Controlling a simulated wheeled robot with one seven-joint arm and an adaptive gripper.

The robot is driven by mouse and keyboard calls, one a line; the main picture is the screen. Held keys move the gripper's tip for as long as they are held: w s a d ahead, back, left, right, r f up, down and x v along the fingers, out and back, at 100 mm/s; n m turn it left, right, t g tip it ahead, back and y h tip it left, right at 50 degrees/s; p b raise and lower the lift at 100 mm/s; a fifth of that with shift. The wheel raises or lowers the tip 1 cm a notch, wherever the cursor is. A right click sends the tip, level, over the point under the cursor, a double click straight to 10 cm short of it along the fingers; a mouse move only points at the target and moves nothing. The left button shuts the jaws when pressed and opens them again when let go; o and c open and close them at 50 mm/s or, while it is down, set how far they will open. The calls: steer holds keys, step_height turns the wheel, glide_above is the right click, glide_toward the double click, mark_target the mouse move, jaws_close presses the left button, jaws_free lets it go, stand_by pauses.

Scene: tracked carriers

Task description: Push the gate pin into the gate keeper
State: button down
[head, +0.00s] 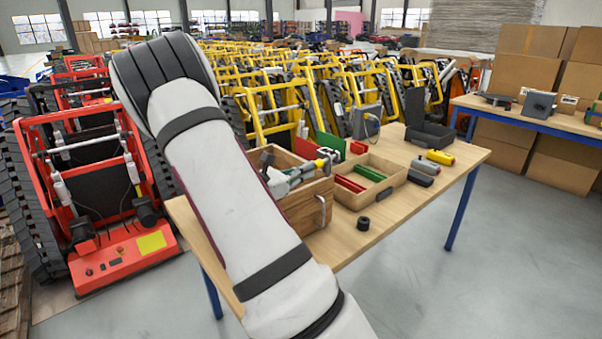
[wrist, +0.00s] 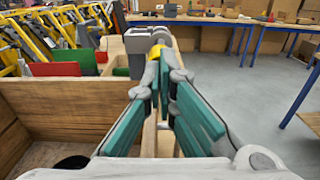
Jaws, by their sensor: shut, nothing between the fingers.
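My gripper (head: 322,162) is at the open wooden box (head: 285,222) on the workbench, above its right wall. In the wrist view its teal-padded fingers (wrist: 160,62) converge ahead over the top of the box wall (wrist: 70,98). They are shut with nothing held. A small yellow piece (wrist: 157,50) shows at the fingertips, with a grey block (wrist: 137,50) just beyond on the left. I cannot tell whether the yellow piece is the gate pin or whether the fingers touch it. The gate keeper cannot be made out; my fingers hide that area.
A shallow wooden tray (head: 401,170) with red and green bars stands to the right of the box. A black ring (head: 363,224), a yellow cylinder (head: 440,157) and grey cylinders lie on the bench (head: 425,205). An open dark bin (head: 430,136) stands at the back.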

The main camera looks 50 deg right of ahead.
steer(key=shift+p+x, duration=0.35)
steer(key=shift+x, duration=1.1)
stand_by(0.5)
steer(key=shift+a, duration=0.1)
steer(key=v, duration=1.4)
steer(key=shift+a, duration=0.25)
steer(key=shift+w+p, duration=0.1)
steer(key=shift+p, duration=0.2)
